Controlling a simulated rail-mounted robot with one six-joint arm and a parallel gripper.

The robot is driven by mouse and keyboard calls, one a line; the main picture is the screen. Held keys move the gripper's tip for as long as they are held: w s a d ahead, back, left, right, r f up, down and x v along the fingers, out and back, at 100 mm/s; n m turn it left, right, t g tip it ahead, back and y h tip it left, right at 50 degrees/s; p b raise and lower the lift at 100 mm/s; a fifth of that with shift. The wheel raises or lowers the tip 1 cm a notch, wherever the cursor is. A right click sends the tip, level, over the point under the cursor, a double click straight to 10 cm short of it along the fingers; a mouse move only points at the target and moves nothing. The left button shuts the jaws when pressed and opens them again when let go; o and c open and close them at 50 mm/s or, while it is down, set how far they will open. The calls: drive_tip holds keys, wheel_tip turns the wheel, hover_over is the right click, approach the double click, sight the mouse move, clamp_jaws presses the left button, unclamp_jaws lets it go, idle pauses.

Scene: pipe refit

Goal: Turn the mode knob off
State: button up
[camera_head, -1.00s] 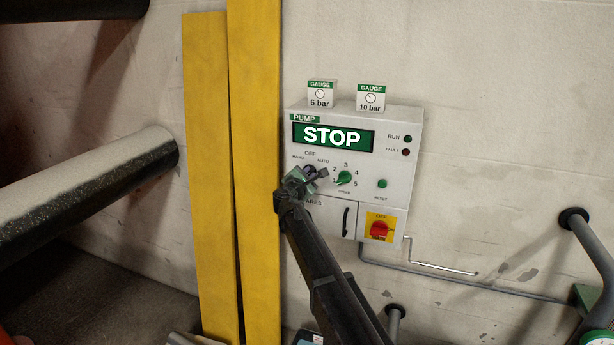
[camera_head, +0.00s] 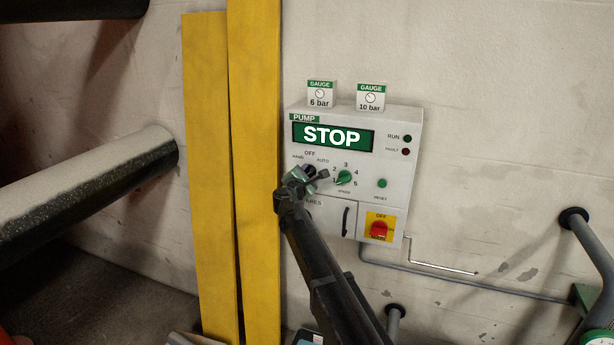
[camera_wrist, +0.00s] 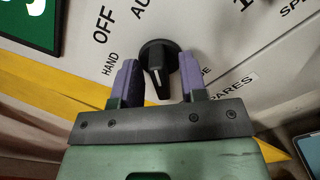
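The mode knob (camera_wrist: 157,62) is black and round with a raised grip and a white line. It sits on the pump panel among the labels HAND, OFF and AUTO. In the wrist view its white line and grip point towards my gripper body, not at the OFF label. My gripper (camera_wrist: 159,82) has its two purple fingers on either side of the knob. The fingers are apart, with a gap beside the narrow grip; contact is not clear. In the head view my gripper (camera_head: 314,180) is at the panel's lower left and partly hides the knob (camera_head: 309,170).
The pump panel (camera_head: 405,150) has a STOP display (camera_head: 333,137), a green speed knob (camera_head: 344,177) close right of my gripper, a reset button (camera_head: 382,183) and a red switch (camera_head: 379,229). Yellow boards (camera_head: 255,200) stand close on the left. Open wall lies right of the panel.

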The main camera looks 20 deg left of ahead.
drive_tip(key=s, duration=1)
drive_tip(key=shift+s, duration=0.4)
drive_tip(key=shift+d, duration=0.15)
drive_tip(key=s+d+f+m+g+h, duration=0.2)
drive_tip(key=s+d+f+m+g, duration=0.3)
drive_tip(key=d, duration=0.4)
drive_tip(key=s+d+f+m+g+h, duration=0.1)
drive_tip(key=s+d+f+m+g, duration=0.25)
drive_tip(key=d+m, duration=0.5)
drive_tip(key=s+d+f+m+g+h, duration=0.2)
drive_tip(key=s+d+f+m+g, duration=0.25)
drive_tip(key=d, duration=0.65)
drive_tip(key=s+d+f+m+g+y, duration=0.2)
drive_tip(key=s+d+m, duration=0.2)
drive_tip(key=s+d, duration=0.4)
drive_tip(key=s+d+f+m+g+y, duration=0.2)
drive_tip(key=s+d+m, duration=0.3)
drive_tip(key=d, duration=1)
drive_tip(key=s+g, duration=0.1)
drive_tip(key=s, duration=0.1)
drive_tip(key=shift+s+y, duration=0.3)
drive_tip(key=shift+s, duration=0.05)
drive_tip(key=shift+f, duration=0.1)
